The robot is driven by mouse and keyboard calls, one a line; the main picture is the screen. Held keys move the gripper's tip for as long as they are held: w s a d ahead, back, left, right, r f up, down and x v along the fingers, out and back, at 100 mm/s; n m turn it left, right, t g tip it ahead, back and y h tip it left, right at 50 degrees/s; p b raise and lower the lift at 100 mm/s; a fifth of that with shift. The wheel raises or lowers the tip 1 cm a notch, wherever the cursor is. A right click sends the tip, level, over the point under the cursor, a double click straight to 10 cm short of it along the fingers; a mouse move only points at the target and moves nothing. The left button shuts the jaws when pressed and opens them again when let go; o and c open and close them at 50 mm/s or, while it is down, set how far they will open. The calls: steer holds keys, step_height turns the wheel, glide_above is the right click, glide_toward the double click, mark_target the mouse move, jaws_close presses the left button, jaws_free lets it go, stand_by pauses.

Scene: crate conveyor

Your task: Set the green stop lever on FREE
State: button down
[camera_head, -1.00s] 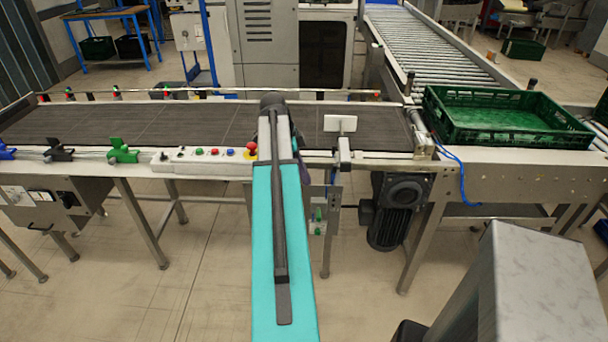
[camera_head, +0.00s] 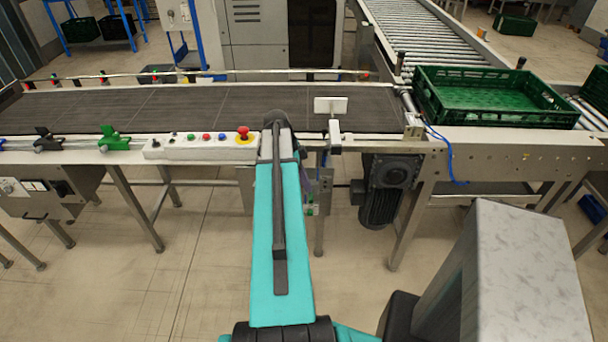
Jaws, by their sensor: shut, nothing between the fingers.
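The green stop lever (camera_head: 113,138) is on the near rail of the conveyor, at the left, just left of the white button panel. It is small in this view, and I cannot read any FREE marking or tell which position it is in. My turquoise arm rises from the bottom middle up to the conveyor's near edge, well to the right of the lever. My gripper is hidden behind the arm and does not show.
A black lever (camera_head: 46,140) is left of the green one. The button panel (camera_head: 200,147) carries a red mushroom button (camera_head: 243,133). The belt (camera_head: 180,108) is bare. A green crate (camera_head: 428,103) stands at the right end. A motor (camera_head: 382,190) hangs below.

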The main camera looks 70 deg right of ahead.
steer(key=shift+s+a+f, duration=0.15)
steer(key=shift+f, duration=0.25)
steer(key=shift+s+a+f, duration=0.15)
steer(key=shift+f, duration=0.25)
steer(key=shift+s+a+f+b, duration=0.15)
steer(key=shift+b, duration=0.2)
steer(key=shift+a+h, duration=0.1)
steer(key=shift+h, duration=0.2)
